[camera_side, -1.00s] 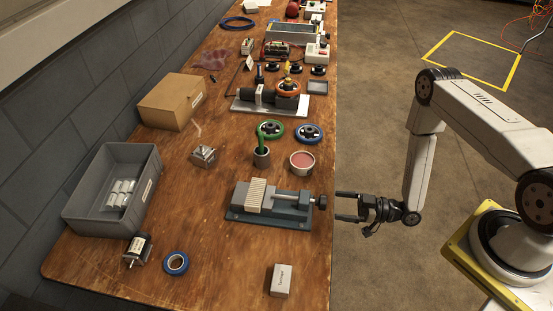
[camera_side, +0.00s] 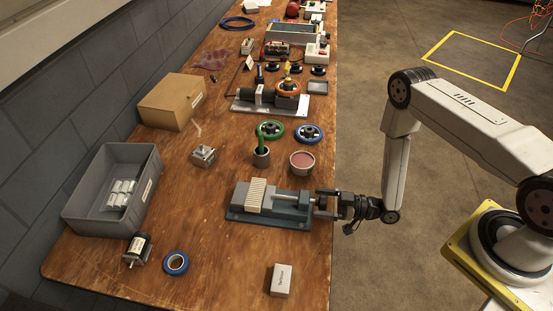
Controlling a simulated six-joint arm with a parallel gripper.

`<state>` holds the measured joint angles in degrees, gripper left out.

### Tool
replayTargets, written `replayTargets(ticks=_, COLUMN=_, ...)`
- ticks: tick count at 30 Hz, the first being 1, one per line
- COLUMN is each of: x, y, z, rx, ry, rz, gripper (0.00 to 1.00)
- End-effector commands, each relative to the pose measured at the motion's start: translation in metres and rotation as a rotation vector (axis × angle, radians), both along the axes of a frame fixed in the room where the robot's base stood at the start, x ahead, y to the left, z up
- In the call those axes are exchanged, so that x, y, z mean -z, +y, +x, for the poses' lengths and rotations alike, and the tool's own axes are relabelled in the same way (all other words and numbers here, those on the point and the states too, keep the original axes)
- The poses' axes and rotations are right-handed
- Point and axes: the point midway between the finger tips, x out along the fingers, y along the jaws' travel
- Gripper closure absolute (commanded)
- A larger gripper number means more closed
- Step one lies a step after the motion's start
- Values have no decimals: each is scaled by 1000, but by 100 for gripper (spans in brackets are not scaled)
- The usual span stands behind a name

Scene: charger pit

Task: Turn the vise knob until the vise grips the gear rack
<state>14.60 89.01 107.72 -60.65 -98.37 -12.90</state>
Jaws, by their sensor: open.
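The vise (camera_side: 285,211) is a grey-blue block with a screw, lying near the table's right edge. The pale ribbed gear rack (camera_side: 256,195) sits at its left end, between or against the jaws; any gap there is too small to tell. The dark vise knob (camera_side: 322,203) is at the right end of the screw. My gripper (camera_side: 325,203) comes from the right with its open fingers on either side of the knob. Whether the fingers touch the knob cannot be told.
On the wooden table (camera_side: 215,270), a small white box (camera_side: 280,280) lies in front of the vise. A cup with a green-handled tool (camera_side: 261,155) and a round tin (camera_side: 302,162) stand behind it. A grey bin (camera_side: 112,190) is at the left.

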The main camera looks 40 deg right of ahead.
Motion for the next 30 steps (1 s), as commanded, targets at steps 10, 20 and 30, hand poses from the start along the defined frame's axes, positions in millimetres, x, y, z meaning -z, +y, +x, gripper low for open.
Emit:
replayTargets(ticks=10, x=0, y=0, z=0, rx=-1, ry=0, rz=0, gripper=91)
replayTargets(ticks=20, x=0, y=0, z=0, rx=0, ry=19, rz=19, gripper=95)
replayTargets(ticks=30, x=0, y=0, z=-1, rx=0, ry=135, rz=135, gripper=95)
